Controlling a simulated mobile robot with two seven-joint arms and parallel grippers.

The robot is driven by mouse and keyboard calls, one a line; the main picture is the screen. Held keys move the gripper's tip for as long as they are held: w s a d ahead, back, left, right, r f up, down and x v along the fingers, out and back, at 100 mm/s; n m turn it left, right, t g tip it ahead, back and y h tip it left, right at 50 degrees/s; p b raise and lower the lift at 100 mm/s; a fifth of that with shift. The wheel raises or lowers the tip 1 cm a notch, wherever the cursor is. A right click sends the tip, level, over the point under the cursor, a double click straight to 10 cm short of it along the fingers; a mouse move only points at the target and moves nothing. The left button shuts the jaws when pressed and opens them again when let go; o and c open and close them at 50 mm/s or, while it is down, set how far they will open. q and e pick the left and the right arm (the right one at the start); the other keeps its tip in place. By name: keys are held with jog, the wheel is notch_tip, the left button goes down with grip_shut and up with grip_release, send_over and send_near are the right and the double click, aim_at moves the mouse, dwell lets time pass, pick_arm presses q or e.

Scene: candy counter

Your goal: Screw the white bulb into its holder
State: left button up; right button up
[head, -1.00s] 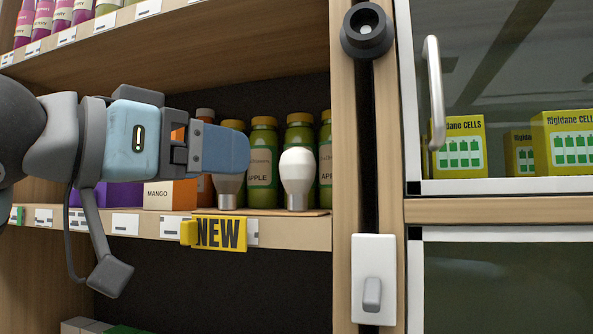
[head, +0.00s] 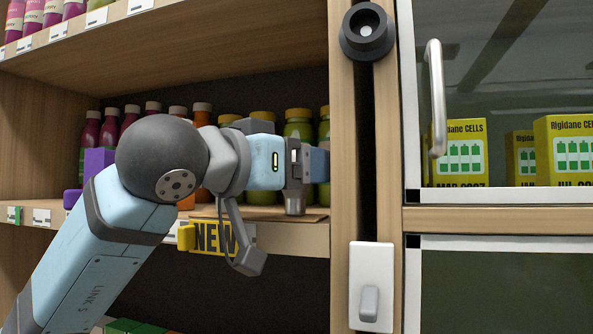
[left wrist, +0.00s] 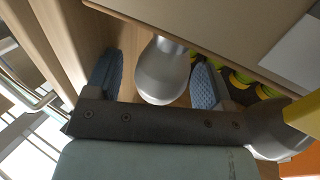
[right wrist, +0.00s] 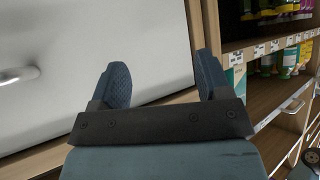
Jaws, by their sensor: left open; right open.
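The white bulb (left wrist: 162,78) stands between the spread fingers of my left gripper (left wrist: 155,68) in the left wrist view, with a gap on each side. The holder, a black round socket (head: 366,31), is high on the wooden post. A second bulb seen earlier is hidden behind my arm. My right gripper (right wrist: 160,70) is open and empty.
Bottles (head: 299,124) stand behind the bulb. A yellow NEW sign (head: 214,238) hangs on the shelf edge (head: 290,238). A white switch (head: 371,288) is low on the post (head: 341,120). A handled glass door (head: 435,97) is to the right.

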pick_arm(q)
jog(key=shift+a, duration=0.1)
jog(key=shift+c, duration=0.2)
jog(key=c, duration=1)
pick_arm(e)
jog(key=shift+r, duration=0.1)
pick_arm(q)
jog(key=shift+o, duration=0.2)
jog(key=shift+r, duration=0.2)
jog(key=shift+s+a+r+b, duration=0.1)
jog(key=shift+a+r+b, duration=0.05)
jog(key=shift+b, duration=0.15)
notch_tip(320, 180, up, 11)
jog(key=shift+f, duration=0.15)
jog(key=s+a+b, duration=0.1)
jog(key=s+a, duration=0.3)
jog(key=a, duration=0.4)
jog(key=s+a+b, duration=0.1)
jog(key=s+a, duration=0.4)
jog(key=a, duration=0.4)
jog(key=shift+a, duration=0.25)
pick_arm(e)
jog(key=shift+w+a+f, duration=0.15)
jog(key=shift+a+f, duration=0.05)
jog(key=shift+f, duration=0.8)
